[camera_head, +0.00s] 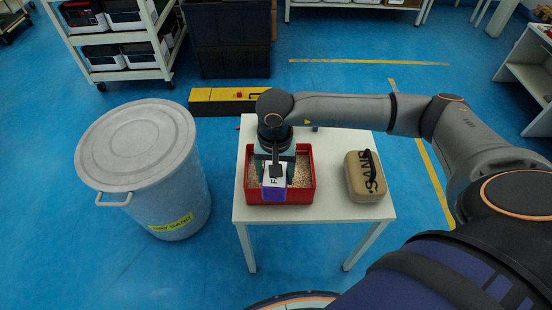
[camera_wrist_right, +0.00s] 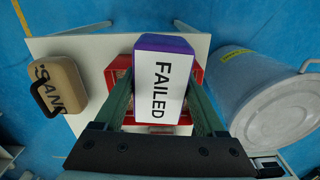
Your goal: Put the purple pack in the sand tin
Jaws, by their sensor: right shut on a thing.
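The purple pack (camera_head: 274,190), with a white face lettered FAILED, is held in my right gripper (camera_head: 274,168). The pack also shows large between the fingers in the right wrist view (camera_wrist_right: 162,82). It is over the red tray (camera_head: 309,180), which holds pale grainy stuff; whether it touches that is hidden. A big grey lidded bin (camera_head: 140,150) with a yellow label, its lettering too small to read surely, stands on the floor left of the table. A tan case (camera_head: 360,186) lettered SAND, with a black handle, lies on the table right of the tray. My left gripper is out of view.
The white table (camera_head: 340,145) has bare top around the tray and case. A yellow and black box (camera_head: 215,100) lies on the floor behind it. Black crates (camera_head: 230,45) and a white shelf rack (camera_head: 125,75) stand farther back. Open blue floor separates bin and table.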

